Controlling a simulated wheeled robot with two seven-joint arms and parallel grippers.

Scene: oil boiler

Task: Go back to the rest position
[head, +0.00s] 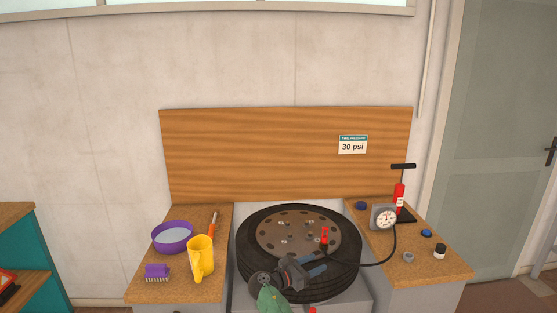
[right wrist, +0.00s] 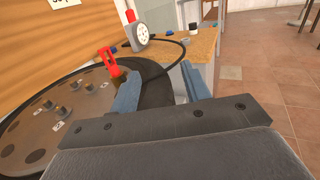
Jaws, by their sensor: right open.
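My right gripper (head: 322,267) is over the near side of the tyre (head: 258,278), with its fingers pointing right. In the right wrist view its two blue-grey fingers (right wrist: 163,88) stand apart with nothing between them. The red hose end (head: 324,236) stands upright on the wheel just beyond the gripper, apart from the fingers; it also shows in the right wrist view (right wrist: 108,61). A black hose runs from it to the round gauge (head: 385,218) on the right bench. Part of the tyre is hidden behind my gripper. My left gripper is not in view.
The left bench (head: 150,290) holds a purple bowl (head: 173,237), a yellow jug (head: 201,258), a purple brush (head: 157,272) and an orange-handled tool (head: 212,224). The right bench (head: 440,268) holds a red pump (head: 399,196) and small caps. A wooden panel (head: 250,150) stands behind.

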